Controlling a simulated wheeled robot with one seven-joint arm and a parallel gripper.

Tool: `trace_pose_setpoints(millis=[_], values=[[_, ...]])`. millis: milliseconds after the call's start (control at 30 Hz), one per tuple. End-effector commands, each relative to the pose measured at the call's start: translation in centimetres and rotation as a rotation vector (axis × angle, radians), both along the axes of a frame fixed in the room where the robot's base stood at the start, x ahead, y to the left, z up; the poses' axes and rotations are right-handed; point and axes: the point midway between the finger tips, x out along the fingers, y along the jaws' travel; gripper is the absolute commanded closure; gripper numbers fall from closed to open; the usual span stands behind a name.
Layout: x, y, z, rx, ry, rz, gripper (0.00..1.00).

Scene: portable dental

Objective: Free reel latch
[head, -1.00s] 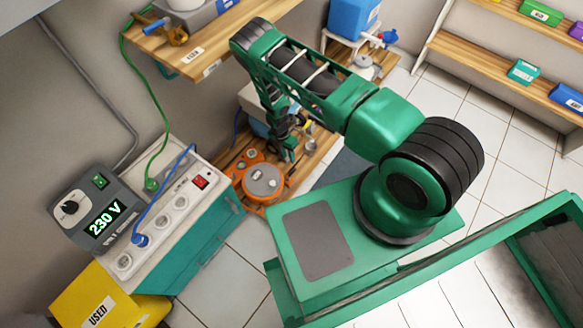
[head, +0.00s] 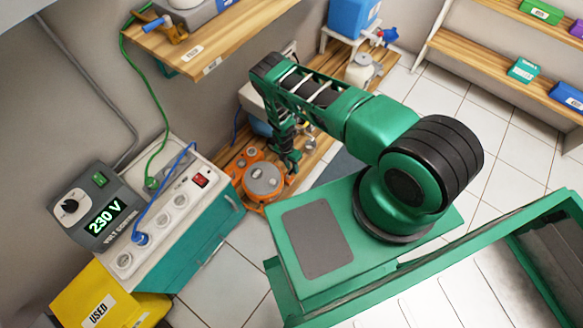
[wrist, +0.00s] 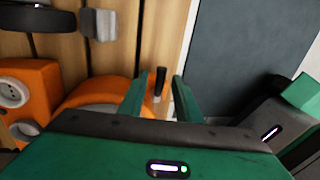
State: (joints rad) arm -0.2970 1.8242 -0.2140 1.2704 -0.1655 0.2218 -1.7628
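The orange cable reel (head: 246,184) with its grey round top (head: 264,180) sits on the low wooden shelf in the head view. In the wrist view its orange body (wrist: 105,92) curves along the left, with an orange socket block (wrist: 22,95) beside it. A small dark upright peg with an orange base (wrist: 160,82), possibly the latch, shows at the reel's right. My gripper (wrist: 159,98) is open, its two green fingers apart. The peg appears between the fingertips in the picture; I see no contact. In the head view my gripper (head: 291,158) hangs at the reel's right edge.
A wooden shelf (head: 205,50) overhangs at the upper left. The voltage control box (head: 85,210) and a socket strip with a blue cable (head: 170,215) stand left of the reel. White floor tiles (head: 235,255) are clear in front.

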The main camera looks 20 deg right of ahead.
Motion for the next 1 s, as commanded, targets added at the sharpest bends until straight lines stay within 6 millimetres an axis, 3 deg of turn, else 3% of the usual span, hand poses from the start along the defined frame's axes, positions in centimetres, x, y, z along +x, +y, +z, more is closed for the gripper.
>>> trace_pose_setpoints(millis=[167, 300, 667, 1000], values=[[0.02, 0.0, 0.01, 0.0, 0.0, 0.0, 0.69], [0.02, 0.0, 0.02, 0.0, 0.0, 0.0, 1.0], [-0.02, -0.06, 0.04, 0.0, -0.001, -0.027, 1.0], [-0.63, -0.48, 0.06, 0.002, -0.001, -0.23, 1.0]])
